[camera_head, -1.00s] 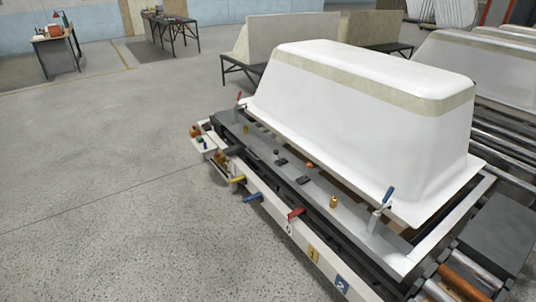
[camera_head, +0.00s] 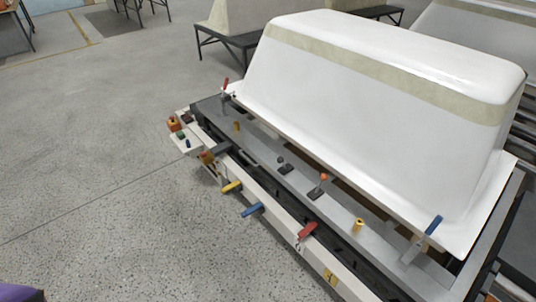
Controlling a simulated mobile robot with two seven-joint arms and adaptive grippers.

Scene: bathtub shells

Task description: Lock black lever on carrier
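The carrier (camera_head: 262,152) is a long grey and white frame under a white bathtub shell (camera_head: 370,110). Along its near side are several coloured levers. A black knob (camera_head: 281,159) and an orange-topped knob (camera_head: 323,178) stand on the top plate. Neither of my grippers is in view.
A blue-handled clamp (camera_head: 433,226) and a red-handled clamp (camera_head: 225,85) stand at the shell's ends. A small panel with orange buttons (camera_head: 175,124) juts from the carrier's left end. The concrete floor (camera_head: 90,180) at left is clear.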

